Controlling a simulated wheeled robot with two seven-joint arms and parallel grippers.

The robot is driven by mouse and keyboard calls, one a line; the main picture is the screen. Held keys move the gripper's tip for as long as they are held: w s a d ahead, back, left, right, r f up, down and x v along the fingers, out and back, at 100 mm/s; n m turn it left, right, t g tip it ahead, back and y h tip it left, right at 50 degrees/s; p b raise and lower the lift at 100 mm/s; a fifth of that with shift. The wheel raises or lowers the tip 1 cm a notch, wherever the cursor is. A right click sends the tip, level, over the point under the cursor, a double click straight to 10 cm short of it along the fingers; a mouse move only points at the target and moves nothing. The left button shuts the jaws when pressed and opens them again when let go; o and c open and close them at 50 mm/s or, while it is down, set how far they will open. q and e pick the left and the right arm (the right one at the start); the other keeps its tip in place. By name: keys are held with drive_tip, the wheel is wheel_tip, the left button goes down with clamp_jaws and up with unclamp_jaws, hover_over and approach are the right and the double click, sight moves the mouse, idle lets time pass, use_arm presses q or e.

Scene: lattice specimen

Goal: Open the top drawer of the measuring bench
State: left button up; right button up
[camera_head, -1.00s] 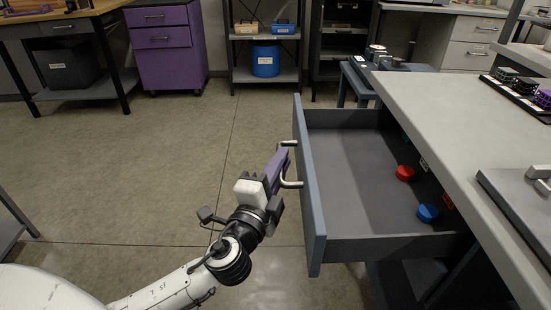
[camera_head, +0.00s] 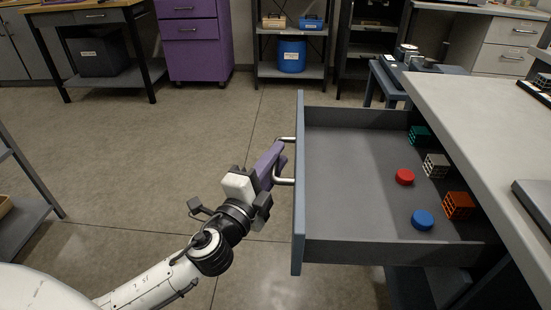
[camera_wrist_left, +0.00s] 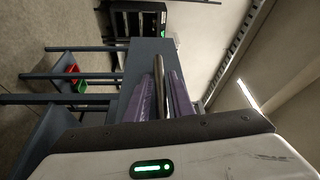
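The top drawer (camera_head: 350,180) of the measuring bench (camera_head: 480,110) is pulled far out to the left in the head view. Its blue-grey front panel (camera_head: 299,190) carries a metal bar handle (camera_head: 286,181). My left gripper (camera_head: 278,160) has purple fingers at the handle. In the left wrist view the handle bar (camera_wrist_left: 159,85) runs between the two fingers (camera_wrist_left: 162,92), which are shut on it. In the drawer lie a red disc (camera_head: 404,177), a blue disc (camera_head: 422,219) and green (camera_head: 419,136), grey (camera_head: 436,166) and orange (camera_head: 458,206) lattice blocks. My right gripper is out of view.
The floor (camera_head: 170,140) left of the drawer is clear. A purple cabinet (camera_head: 195,55), a shelf rack with a blue drum (camera_head: 291,56) and a workbench (camera_head: 85,18) stand at the back. A small blue-grey table (camera_head: 410,68) stands behind the drawer. A shelf unit's edge (camera_head: 35,175) is at the left.

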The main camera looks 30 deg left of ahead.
use_arm(q)
drive_tip(key=shift+o, duration=0.7)
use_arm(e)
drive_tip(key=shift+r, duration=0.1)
use_arm(q)
drive_tip(key=shift+s, duration=0.2)
drive_tip(key=s+b, duration=0.1)
drive_tip(key=s, duration=0.9)
drive_tip(key=shift+d+f+b, duration=0.25)
drive_tip(key=shift+f+b, duration=0.1)
drive_tip(key=shift+f, duration=0.05)
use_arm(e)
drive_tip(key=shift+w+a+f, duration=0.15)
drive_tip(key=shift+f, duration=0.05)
use_arm(q)
drive_tip(key=shift+w, duration=0.1)
